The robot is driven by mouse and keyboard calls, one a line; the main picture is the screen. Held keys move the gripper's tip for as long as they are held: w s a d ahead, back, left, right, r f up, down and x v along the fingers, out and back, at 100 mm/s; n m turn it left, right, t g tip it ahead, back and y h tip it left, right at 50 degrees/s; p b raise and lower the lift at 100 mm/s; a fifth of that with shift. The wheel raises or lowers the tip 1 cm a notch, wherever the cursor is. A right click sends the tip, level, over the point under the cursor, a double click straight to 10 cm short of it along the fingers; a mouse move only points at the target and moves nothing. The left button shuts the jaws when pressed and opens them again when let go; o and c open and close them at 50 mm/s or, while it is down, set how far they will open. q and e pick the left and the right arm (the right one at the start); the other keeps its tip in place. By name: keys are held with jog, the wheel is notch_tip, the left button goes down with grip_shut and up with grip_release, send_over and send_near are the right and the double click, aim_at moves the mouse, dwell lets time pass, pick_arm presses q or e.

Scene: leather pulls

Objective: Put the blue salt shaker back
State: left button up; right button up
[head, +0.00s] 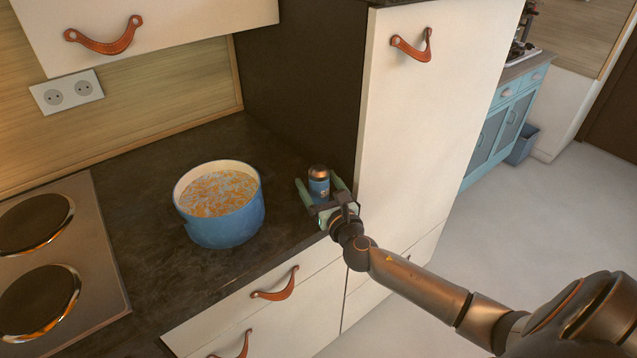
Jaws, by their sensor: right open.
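The blue salt shaker (319,186) has a copper-coloured cap and stands upright on the dark counter, close to the tall white cabinet. My right gripper (319,187) is open, with one green finger on each side of the shaker. I cannot tell whether either finger touches it. The lower part of the shaker is partly hidden by the gripper. My left gripper is not in view.
A blue pot (228,225) of soup stands on the counter left of the shaker. A stove top (100,250) with round plates lies at the far left. The tall cabinet (420,120) rises right behind the shaker. The counter front (215,285) is clear.

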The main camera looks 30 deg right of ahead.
jog(key=shift+r, duration=0.2)
jog(key=s+a, duration=0.2)
jog(key=s, duration=1)
jog(key=s+a+f+m+g+y, duration=0.1)
jog(key=s+a+f+m+g, duration=0.2)
jog(key=f+m, duration=0.45)
jog(key=s+a+f+m+g+y, duration=0.1)
jog(key=s+a+f+m+g, duration=0.25)
jog(key=f+m, duration=0.4)
jog(key=s+a+f+m+g+y, duration=0.2)
jog(key=s+a+f+m, duration=0.6)
jog(key=m, duration=0.8)
jog(key=shift+s+a+m+y, duration=0.4)
jog(key=shift+s+a+y, duration=0.1)
jog(key=shift+y, duration=0.4)
